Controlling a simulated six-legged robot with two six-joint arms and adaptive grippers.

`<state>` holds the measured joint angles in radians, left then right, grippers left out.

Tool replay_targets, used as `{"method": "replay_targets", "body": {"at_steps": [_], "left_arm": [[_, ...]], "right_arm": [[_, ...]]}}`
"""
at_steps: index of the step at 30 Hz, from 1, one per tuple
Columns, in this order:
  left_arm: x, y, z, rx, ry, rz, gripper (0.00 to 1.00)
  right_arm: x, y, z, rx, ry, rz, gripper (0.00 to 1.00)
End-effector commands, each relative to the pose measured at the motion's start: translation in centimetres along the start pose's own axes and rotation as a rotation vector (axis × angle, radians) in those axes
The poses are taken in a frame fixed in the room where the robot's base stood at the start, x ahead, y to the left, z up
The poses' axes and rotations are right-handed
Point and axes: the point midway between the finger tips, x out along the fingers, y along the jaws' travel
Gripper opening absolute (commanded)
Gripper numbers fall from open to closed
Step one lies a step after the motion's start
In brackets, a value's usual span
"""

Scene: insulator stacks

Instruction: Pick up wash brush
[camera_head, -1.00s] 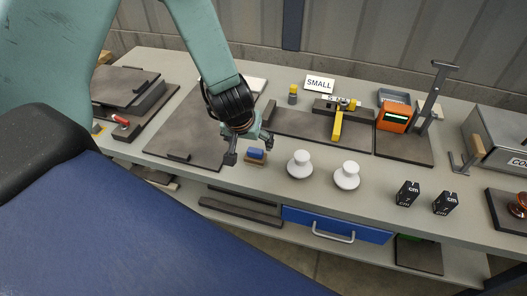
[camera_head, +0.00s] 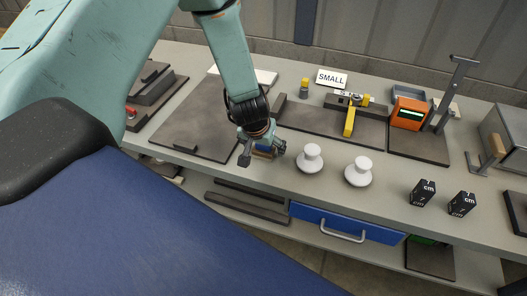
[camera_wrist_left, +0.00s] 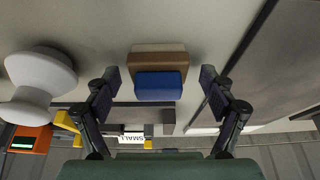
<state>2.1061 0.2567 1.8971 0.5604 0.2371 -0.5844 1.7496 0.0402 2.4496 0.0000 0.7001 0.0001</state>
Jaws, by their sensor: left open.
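The wash brush has a blue top and a brown base. It lies on the bench near the front edge, partly hidden by my gripper in the head view (camera_head: 264,149). In the left wrist view the brush (camera_wrist_left: 159,86) is in full sight, centred between the two fingers. My left gripper (camera_head: 262,156) is open above and around the brush, with a finger on each side. In the left wrist view the open fingers (camera_wrist_left: 160,77) show clear gaps to both sides of the brush. My right gripper is not in view.
Two white insulators (camera_head: 310,159) (camera_head: 358,172) stand just right of the brush. A dark mat (camera_head: 205,115) lies to the left. Two black cm blocks (camera_head: 423,193) (camera_head: 462,204) stand farther right. A blue drawer (camera_head: 345,222) sits below the bench top.

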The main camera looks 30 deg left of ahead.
Motion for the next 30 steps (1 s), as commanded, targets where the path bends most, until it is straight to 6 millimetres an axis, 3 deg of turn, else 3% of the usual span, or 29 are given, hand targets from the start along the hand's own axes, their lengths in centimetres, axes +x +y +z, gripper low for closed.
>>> {"method": "replay_targets", "body": {"at_steps": [3,24,30], "left_arm": [[-0.05,0.02,-0.10,0.001,0.000,0.000,0.82],[-0.08,0.01,-0.07,0.001,0.000,0.000,0.24],[-0.10,0.01,-0.09,0.001,0.000,0.000,0.23]], "right_arm": [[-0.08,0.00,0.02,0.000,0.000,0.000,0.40],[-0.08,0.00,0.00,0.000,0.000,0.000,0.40],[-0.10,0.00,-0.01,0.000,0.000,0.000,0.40]]}}
